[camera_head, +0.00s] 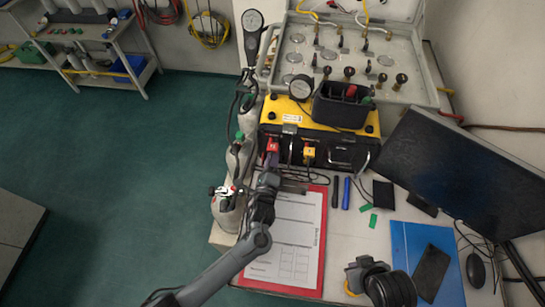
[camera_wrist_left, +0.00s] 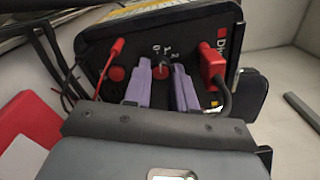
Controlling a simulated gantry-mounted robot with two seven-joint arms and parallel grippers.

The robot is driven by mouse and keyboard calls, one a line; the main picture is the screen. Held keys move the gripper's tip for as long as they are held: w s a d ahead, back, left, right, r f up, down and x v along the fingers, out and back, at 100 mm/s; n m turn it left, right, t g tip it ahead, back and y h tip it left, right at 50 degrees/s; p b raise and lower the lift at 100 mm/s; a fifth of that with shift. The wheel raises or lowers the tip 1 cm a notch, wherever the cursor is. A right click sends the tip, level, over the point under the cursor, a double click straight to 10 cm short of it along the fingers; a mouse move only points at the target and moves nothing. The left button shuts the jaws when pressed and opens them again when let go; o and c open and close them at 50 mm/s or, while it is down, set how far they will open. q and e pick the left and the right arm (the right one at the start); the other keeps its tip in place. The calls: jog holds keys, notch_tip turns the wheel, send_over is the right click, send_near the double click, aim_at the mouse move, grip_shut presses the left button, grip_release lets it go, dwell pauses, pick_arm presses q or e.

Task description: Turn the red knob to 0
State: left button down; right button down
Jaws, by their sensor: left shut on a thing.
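The red knob (camera_wrist_left: 160,70) is on the dark front panel of the yellow-and-black box (camera_head: 318,146). In the left wrist view it sits between the two purple fingers of my left gripper (camera_wrist_left: 161,86), which is shut on it. Small white marks, seemingly 0, 1 and 2, show around the knob; its pointer is too small to read. In the head view my left gripper (camera_head: 270,161) is at the left part of that panel, and the knob cannot be made out behind it.
A red plug (camera_wrist_left: 213,62) with a black cable is right of the fingers; another red round part (camera_wrist_left: 117,73) and a red lead are left. A red clipboard (camera_head: 322,250) lies below my arm.

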pick_arm(q)
jog(key=shift+n, duration=1.1)
jog(key=c, duration=0.9)
grip_release()
jog(key=s, duration=0.3)
jog(key=s+a, duration=0.1)
jog(key=s, duration=0.3)
jog(key=s+p, duration=0.1)
jog(key=s, duration=0.2)
jog(key=shift+s+a+f, duration=0.2)
jog(key=shift+s+a, duration=0.15)
jog(key=shift+a, duration=0.05)
